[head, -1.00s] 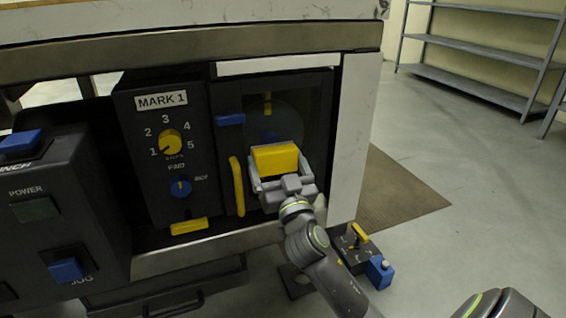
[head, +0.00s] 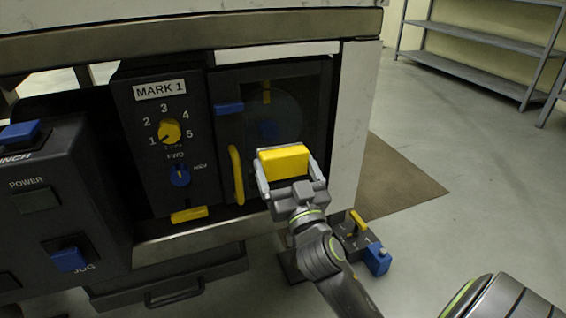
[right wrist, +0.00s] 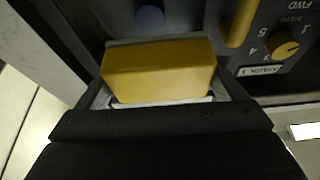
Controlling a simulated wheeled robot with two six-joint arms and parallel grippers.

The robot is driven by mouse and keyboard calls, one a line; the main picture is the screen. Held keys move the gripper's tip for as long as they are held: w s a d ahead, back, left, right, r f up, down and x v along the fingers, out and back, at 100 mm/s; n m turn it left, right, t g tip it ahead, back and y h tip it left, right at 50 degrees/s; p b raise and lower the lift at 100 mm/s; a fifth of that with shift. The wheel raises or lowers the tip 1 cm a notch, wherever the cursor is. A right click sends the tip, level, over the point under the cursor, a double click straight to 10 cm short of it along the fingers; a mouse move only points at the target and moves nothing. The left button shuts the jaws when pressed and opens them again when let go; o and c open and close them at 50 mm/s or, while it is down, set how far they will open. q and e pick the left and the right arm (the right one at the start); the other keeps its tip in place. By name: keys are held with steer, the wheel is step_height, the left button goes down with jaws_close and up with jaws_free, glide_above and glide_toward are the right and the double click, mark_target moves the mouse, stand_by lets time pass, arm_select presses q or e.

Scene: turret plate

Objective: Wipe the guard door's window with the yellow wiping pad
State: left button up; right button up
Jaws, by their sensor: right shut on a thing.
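The guard door (head: 222,135) is a dark framed panel with a see-through window (head: 309,110) and a yellow upright handle (head: 236,174) on its left side. My right gripper (head: 289,172) is shut on the yellow wiping pad (head: 285,160), in front of the lower part of the window. The pad also shows between the fingers in the right wrist view (right wrist: 160,72). The pad hides part of the window, and I cannot tell whether it touches the pane. My left gripper is not in view.
Left of the door is the MARK 1 panel with a yellow dial (head: 169,131) and a blue knob (head: 180,176). A black control box (head: 40,180) juts out at the far left. A small box with a blue button (head: 377,258) stands low on the right. Open floor lies to the right.

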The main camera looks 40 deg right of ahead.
steer(key=shift+s+a, duration=0.2)
steer(key=shift+s, duration=0.55)
steer(key=shift+s+a, duration=0.15)
steer(key=shift+s, duration=0.55)
